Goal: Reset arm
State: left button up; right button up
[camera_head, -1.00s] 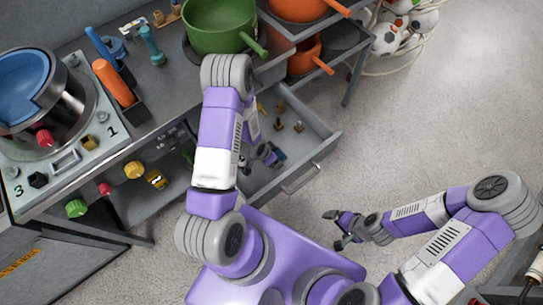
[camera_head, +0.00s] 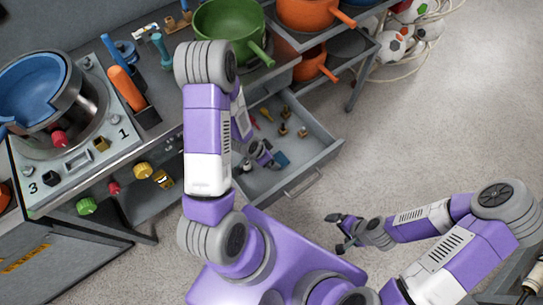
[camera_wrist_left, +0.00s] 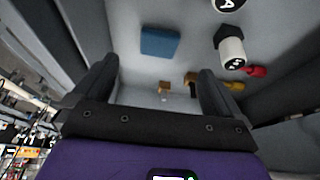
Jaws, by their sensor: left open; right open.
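My left arm reaches over the counter edge, its elbow raised. The left gripper (camera_head: 262,153) is low over the open grey drawer (camera_head: 322,148). In the left wrist view its dark fingers (camera_wrist_left: 155,90) are spread, with nothing held between them. A blue block (camera_wrist_left: 160,43) and a black-and-white piece (camera_wrist_left: 231,47) lie on the drawer floor beyond the fingers. My right gripper (camera_head: 347,232) hangs open and empty over the floor, right of the drawer. Part of the drawer is hidden behind my left arm.
Small brass-coloured pieces (camera_head: 285,129) lie in the drawer. A green pot (camera_head: 228,22) and orange pots (camera_head: 307,12) stand above it. The stove with a blue pan (camera_head: 35,88) is at the left. Open floor (camera_head: 440,120) lies to the right.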

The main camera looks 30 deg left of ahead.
pick_arm(q)
jog(key=shift+v, duration=0.95)
